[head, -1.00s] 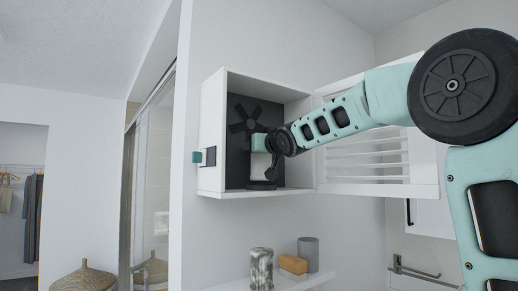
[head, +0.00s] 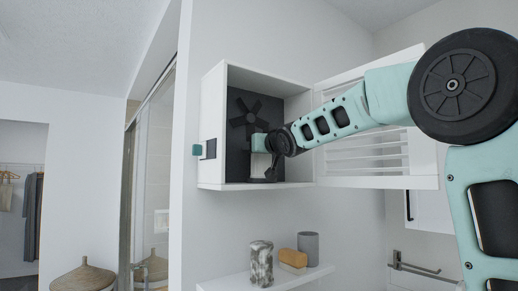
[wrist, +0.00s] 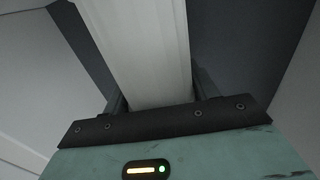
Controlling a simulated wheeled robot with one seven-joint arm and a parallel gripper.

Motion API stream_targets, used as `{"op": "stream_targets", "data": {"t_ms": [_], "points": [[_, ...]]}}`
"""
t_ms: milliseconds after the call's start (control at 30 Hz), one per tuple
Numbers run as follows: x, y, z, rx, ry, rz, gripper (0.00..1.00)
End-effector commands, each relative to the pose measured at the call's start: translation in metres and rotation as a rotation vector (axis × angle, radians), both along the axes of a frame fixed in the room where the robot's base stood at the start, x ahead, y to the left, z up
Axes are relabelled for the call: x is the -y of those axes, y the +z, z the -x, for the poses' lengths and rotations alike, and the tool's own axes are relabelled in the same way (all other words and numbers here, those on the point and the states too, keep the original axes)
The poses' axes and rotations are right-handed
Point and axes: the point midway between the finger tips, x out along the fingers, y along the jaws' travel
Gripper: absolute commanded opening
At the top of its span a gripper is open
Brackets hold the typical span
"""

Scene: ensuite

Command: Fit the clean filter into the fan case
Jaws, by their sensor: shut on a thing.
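The fan case (head: 212,105) is an open white box on the wall with a dark back panel and a black fan (head: 245,118) inside. Its louvred white cover (head: 372,160) stands open to the right. My gripper (head: 260,158) is inside the case, in front of the lower part of the fan. It is shut on a pale filter, which shows as a white slab between the fingers in the wrist view (wrist: 140,50). In the head view only a small pale part of the filter (head: 258,168) shows. Its lower edge near the case floor is hard to make out.
A teal knob (head: 197,150) sticks out from the case's left side. Below, a shelf (head: 265,280) bears a marbled cup (head: 261,263), a tan block (head: 293,258) and a grey cup (head: 308,248). My arm reaches in from the right, across the open cover.

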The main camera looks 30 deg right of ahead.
Motion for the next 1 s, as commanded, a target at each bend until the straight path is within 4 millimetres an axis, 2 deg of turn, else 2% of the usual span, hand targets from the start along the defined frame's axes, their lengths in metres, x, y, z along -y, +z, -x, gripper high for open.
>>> {"op": "stream_targets", "data": {"t_ms": [433, 467, 533, 567, 1000], "points": [[-0.0001, -0.0093, 0.0001, 0.001, 0.0, 0.0, 0.35], [-0.0001, -0.0091, 0.0001, 0.001, 0.0, 0.0, 0.61], [-0.0001, -0.0086, 0.0, 0.0, 0.0, 0.0, 0.81], [-0.0001, -0.0086, 0.0, 0.0, 0.0, 0.0, 0.84], [-0.0008, -0.009, -0.0005, 0.0, 0.0, 0.0, 0.84]]}}
